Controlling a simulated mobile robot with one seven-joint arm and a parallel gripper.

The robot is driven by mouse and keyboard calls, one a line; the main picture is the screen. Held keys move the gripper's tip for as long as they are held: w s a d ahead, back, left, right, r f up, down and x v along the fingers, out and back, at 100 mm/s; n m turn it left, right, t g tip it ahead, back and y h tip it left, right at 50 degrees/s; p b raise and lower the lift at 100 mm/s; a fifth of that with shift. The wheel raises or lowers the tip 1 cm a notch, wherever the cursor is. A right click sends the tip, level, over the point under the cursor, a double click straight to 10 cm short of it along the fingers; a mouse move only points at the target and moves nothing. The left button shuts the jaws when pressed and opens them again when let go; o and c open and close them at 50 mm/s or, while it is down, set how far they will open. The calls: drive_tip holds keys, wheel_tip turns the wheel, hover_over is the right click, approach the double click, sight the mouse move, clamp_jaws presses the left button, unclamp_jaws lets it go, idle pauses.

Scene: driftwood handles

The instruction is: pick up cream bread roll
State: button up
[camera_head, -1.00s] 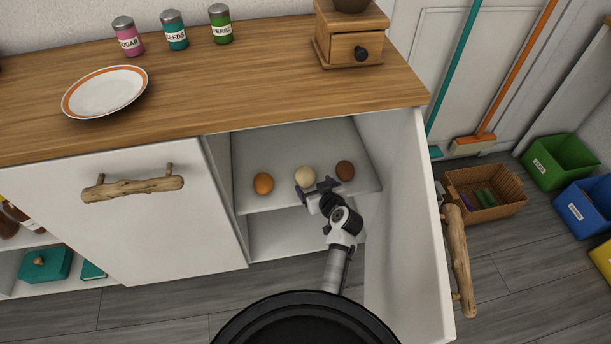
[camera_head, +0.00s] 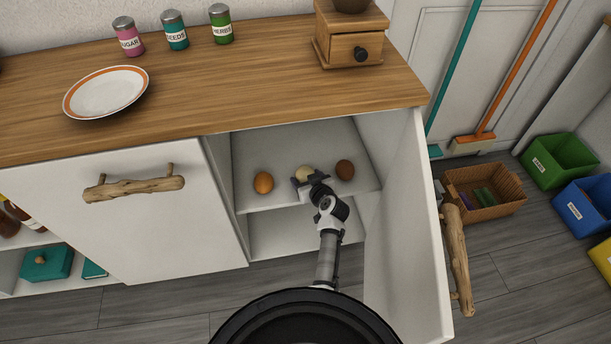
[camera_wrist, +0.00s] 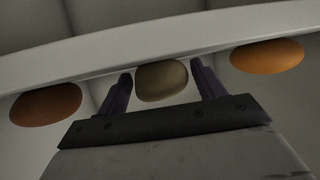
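The cream bread roll (camera_head: 304,172) sits on the upper shelf inside the open cabinet, between an orange-brown roll (camera_head: 263,183) on its left and a dark brown roll (camera_head: 345,170) on its right. My gripper (camera_head: 307,181) is at the front of the cream roll and hides its lower part. In the wrist view, the cream roll (camera_wrist: 161,82) shows between the two fingers of my gripper (camera_wrist: 162,72). The fingers are apart, with a gap on each side of the roll. I cannot tell how far they reach around it.
The open cabinet door (camera_head: 425,230) with its driftwood handle (camera_head: 458,260) stands right of my arm. The white shelf (camera_head: 290,197) has a front edge near my gripper. The wooden countertop (camera_head: 240,90) is above, with a plate (camera_head: 106,92) on it.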

drive_tip(key=c, duration=0.7)
